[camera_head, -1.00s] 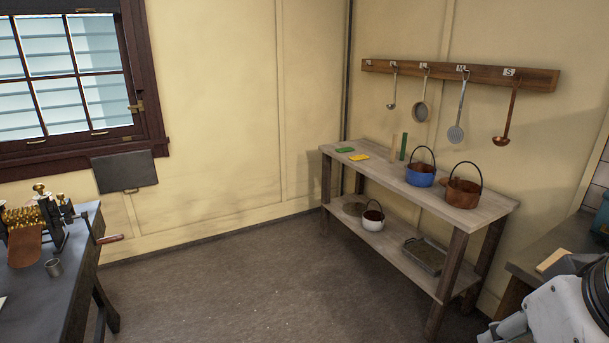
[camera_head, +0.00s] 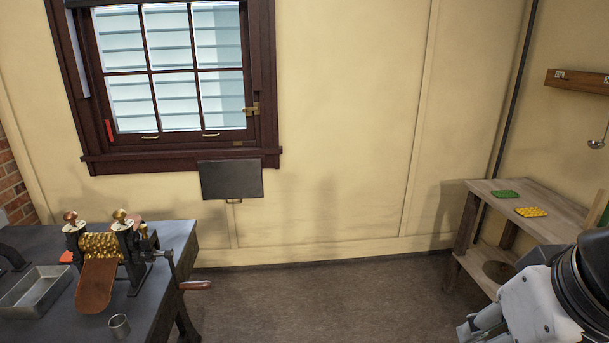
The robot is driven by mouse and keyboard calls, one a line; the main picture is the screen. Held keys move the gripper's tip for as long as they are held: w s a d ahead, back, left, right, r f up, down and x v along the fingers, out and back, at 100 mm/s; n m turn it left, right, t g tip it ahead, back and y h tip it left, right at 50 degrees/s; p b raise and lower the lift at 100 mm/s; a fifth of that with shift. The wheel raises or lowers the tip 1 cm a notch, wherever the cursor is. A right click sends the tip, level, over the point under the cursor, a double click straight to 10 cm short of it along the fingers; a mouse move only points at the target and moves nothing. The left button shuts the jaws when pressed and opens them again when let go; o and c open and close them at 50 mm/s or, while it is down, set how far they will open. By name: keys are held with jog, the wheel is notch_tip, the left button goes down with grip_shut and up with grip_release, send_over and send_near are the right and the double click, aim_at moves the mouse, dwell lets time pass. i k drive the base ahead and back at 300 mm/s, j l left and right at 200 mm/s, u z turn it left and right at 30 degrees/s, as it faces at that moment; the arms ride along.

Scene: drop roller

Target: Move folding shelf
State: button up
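A dark grey rectangular panel (camera_head: 231,179), which looks like the folding shelf, is on the yellow wall just below the window's right part. It hangs nearly flat against the wall, with a small brass-coloured fitting under its lower edge. Part of my white and black arm fills the lower right corner.
A wooden shelf unit (camera_head: 485,192) stands at right. The floor (camera_head: 320,300) between is clear.

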aim_at(219, 179)
jog(key=i+j, duration=0.1)
jog(key=i, duration=0.5)
jog(key=i+z, duration=0.1)
jog(key=i, duration=0.45)
jog(key=i+j, duration=0.2)
jog(key=i, duration=0.4)
jog(key=i+j, duration=0.35)
jog(key=i+j+u, duration=0.15)
jog(key=i+j, duration=0.15)
jog(key=i, duration=0.2)
jog(key=i+j+u, duration=0.3)
jog(key=k+j, duration=0.1)
jog(key=j, duration=0.05)
